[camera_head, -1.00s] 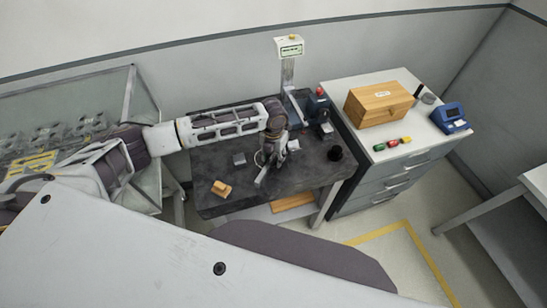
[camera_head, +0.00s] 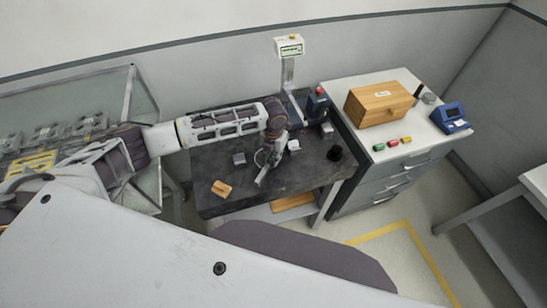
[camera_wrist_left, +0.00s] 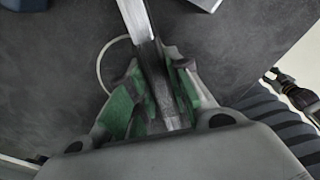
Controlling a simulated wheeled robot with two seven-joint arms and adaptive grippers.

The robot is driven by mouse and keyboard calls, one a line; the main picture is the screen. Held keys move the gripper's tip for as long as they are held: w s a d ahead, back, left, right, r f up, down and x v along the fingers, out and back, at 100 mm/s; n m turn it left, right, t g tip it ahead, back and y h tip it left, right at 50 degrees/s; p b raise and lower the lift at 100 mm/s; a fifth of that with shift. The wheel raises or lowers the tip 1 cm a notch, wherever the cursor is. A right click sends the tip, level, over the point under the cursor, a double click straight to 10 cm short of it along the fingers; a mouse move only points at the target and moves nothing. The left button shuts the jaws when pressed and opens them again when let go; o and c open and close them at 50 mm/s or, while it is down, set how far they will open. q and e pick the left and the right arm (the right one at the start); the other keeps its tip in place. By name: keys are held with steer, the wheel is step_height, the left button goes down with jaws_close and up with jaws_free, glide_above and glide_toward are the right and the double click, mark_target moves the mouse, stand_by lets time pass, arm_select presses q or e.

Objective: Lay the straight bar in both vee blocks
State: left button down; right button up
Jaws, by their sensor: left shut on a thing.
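My left gripper (camera_head: 268,165) is over the dark bench top. In the left wrist view its green-padded fingers (camera_wrist_left: 150,100) are shut on a straight grey metal bar (camera_wrist_left: 137,20), which runs up from between them. In the head view the bar (camera_head: 263,178) shows only as a short light piece below the fingers. A small grey block (camera_head: 239,158), likely a vee block, stands left of the gripper. A paler block (camera_head: 293,146), likely the other, stands just right of it. Their grooves are too small to make out. My right gripper is not in view.
A wooden piece (camera_head: 221,189) lies near the bench's front left. A dark round cup (camera_head: 334,153) and a blue-black device (camera_head: 316,105) are at the right. A thin pale loop (camera_wrist_left: 100,65) lies beside the bar. The drawer cabinet with a wooden box (camera_head: 378,104) adjoins the bench.

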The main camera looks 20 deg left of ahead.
mark_target(273, 155)
arm_select(q)
steer(key=shift+r, duration=0.2)
step_height(273, 155, up, 18)
steer(key=b, duration=0.2)
stand_by(0.6)
steer(key=shift+f, duration=0.1)
steer(key=shift+f, duration=0.1)
stand_by(0.4)
